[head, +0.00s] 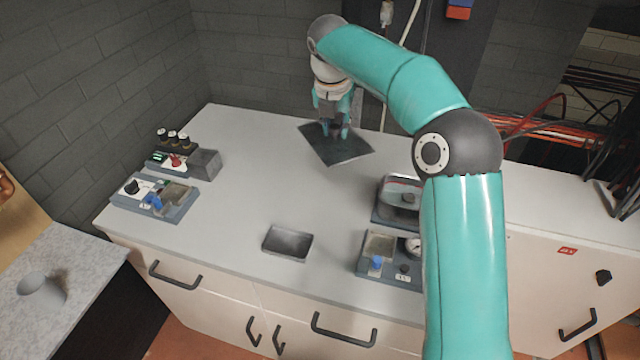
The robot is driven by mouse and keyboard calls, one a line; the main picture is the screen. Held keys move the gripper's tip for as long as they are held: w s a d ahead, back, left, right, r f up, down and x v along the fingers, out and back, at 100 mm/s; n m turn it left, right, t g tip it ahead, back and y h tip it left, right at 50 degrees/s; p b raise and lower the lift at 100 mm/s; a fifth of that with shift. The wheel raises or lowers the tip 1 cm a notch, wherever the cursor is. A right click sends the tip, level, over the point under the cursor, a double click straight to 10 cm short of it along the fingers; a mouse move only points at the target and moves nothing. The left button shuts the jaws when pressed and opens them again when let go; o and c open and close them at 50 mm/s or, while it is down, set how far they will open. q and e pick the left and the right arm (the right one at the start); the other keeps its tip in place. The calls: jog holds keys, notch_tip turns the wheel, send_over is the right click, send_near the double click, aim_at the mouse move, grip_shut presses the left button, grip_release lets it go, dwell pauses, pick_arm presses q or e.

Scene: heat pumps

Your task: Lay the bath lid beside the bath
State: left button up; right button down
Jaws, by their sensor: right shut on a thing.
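My right gripper (336,128) is at the back middle of the white counter, pointing down. It is shut on a dark, flat, square plate, which looks like the bath lid (347,151). The lid shows as a diamond shape; I cannot tell whether it touches the counter or hangs just above it. Which thing is the bath is not certain: a small grey open box (288,242) stands at the counter's front middle, and a grey box-shaped unit (205,164) stands at the left, apart from the lid. My left gripper is not in view.
Devices with knobs stand at the left (155,199) and at the right (382,258), partly behind my arm. Another device (402,199) with a clear cover sits behind the right one. The counter's middle is clear. A grey cup (42,291) stands on the left side table.

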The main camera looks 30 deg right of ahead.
jog(key=f, duration=0.9)
jog(key=w+a+f, duration=0.1)
jog(key=f, duration=0.3)
jog(key=shift+f+b, duration=0.3)
jog(key=shift+b, duration=0.05)
jog(key=shift+f, duration=2.35)
jog(key=shift+s, duration=0.1)
jog(key=c, duration=0.9)
grip_release()
jog(key=v, duration=1.2)
